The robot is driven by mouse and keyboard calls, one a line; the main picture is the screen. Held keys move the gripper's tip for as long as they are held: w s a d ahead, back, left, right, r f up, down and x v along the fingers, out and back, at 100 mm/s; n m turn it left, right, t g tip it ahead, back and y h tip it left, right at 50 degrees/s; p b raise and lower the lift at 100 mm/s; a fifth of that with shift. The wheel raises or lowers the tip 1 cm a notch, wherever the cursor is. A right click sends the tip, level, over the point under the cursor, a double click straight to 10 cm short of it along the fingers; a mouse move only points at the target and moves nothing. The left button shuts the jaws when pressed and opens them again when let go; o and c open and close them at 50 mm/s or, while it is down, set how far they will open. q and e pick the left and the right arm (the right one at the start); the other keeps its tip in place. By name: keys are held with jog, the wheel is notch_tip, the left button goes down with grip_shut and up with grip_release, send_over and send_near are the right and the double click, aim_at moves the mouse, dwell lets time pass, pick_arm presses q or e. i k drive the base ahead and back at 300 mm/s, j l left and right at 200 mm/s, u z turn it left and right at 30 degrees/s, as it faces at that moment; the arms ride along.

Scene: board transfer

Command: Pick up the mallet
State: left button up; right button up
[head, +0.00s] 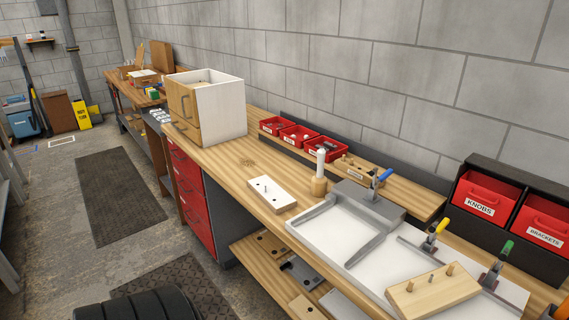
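An upright object (319,185) with a pale wooden cylinder at the bottom and a white shaft rising from it stands on the wooden workbench (225,160). It looks like the mallet standing on its head, but it is too small to be sure. It stands just behind the grey-and-white fixture tray (322,222), to the right of a white board with dark holes (266,193). Neither of my grippers is in view.
A white-and-wood cabinet box (222,112) stands left on the bench. Small red bins (298,136) line a rear shelf. Clamps (434,236) and a pegged wooden board (432,292) lie right, near larger red bins (484,199). The bench between the box and white board is mostly clear.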

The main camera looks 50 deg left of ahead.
aim_at(319, 183)
jog(key=u, duration=1.45)
